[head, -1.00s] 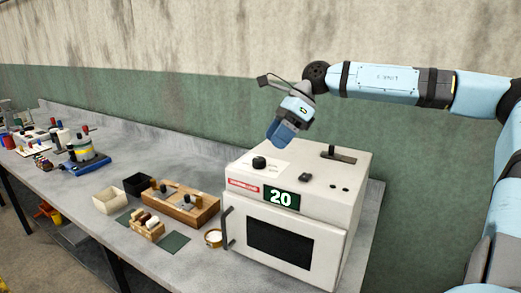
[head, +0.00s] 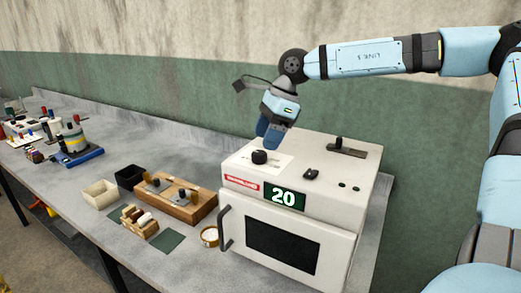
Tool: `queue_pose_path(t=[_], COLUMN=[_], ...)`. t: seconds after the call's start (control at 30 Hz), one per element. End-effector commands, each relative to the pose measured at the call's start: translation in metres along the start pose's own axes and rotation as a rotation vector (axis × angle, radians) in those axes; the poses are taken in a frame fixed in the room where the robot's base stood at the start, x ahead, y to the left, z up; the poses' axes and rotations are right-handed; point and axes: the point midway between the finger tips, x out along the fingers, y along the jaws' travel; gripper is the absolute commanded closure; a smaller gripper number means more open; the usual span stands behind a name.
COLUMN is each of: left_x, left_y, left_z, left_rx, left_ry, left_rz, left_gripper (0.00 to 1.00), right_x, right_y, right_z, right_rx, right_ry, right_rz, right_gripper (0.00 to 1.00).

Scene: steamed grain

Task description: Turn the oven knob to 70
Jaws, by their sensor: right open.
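The white oven (head: 312,223) stands on the grey bench with its door shut. Its green display (head: 285,198) reads 20. The black round knob (head: 259,157) sits on a white plate on the oven's top, near the left front. My right gripper (head: 268,140) hangs with its blue fingers pointing down, just above and behind the knob in the picture. It is open and holds nothing. The fingers overlap each other in this view, and I cannot tell whether they touch the knob. My left gripper is not in view.
A black slider lever (head: 345,147), a black switch (head: 311,174) and small buttons share the oven's top. A wooden block tray (head: 177,204), a white box (head: 100,194) and a black box (head: 130,177) stand left of the oven.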

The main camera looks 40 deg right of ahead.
Motion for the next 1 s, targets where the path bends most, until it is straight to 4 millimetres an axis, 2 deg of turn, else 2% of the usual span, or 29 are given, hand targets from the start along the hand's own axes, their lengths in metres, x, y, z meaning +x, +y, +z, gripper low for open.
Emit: queue_pose_path(t=[0.1,0.23,0.63,0.67,0.87,1.0], left_x=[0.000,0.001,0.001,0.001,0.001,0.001], left_y=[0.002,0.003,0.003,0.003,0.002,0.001], left_z=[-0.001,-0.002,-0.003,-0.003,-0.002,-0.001], left_rx=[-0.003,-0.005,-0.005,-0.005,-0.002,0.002], left_ry=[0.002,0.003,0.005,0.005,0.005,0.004], left_rz=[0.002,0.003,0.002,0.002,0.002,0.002], left_gripper=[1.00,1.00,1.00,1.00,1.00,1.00], right_x=[0.021,0.035,0.043,0.043,0.043,0.043], right_y=[0.001,0.000,0.000,0.000,0.000,0.000], right_z=[-0.001,-0.001,0.000,0.000,0.000,0.000], right_rx=[0.001,0.001,0.000,0.000,0.000,0.002], right_ry=[0.002,0.001,-0.001,-0.001,-0.001,-0.001], right_rz=[0.003,0.003,0.000,0.000,0.000,0.000], right_gripper=[0.36,0.36,0.36,0.38,0.84,0.85])
